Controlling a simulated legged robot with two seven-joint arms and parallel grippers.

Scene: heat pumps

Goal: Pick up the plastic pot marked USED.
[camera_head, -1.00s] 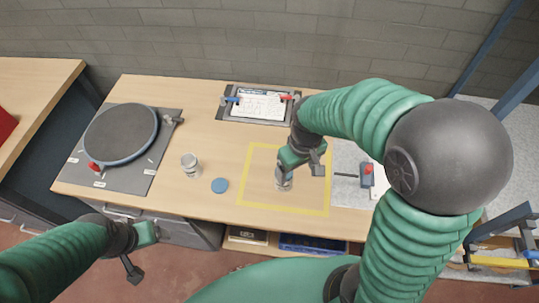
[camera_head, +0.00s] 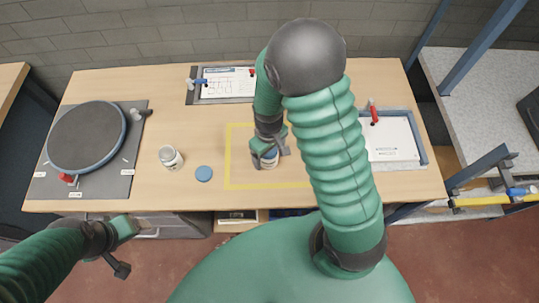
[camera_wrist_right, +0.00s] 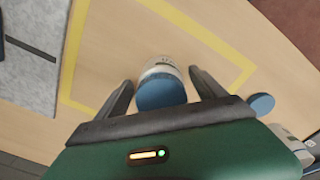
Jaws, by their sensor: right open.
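A pot with a blue lid (camera_wrist_right: 162,92) stands inside the yellow square on the table. In the head view this lidded pot (camera_head: 270,161) is partly hidden by my right gripper. A little of its white label shows in the wrist view, but I cannot read it. My right gripper (camera_head: 271,154) is open around the pot. In the wrist view one finger is on each side, apart from the pot. A second, lidless pot (camera_head: 171,158) stands left of the square. My left gripper (camera_head: 123,250) hangs in front of the table, and its jaw opening is unclear.
A blue disc (camera_head: 204,173) lies between the second pot and the yellow square (camera_head: 228,160). A round dark plate (camera_head: 87,137) is at the left, a clipboard (camera_head: 228,83) at the back, and a white tray (camera_head: 392,139) at the right.

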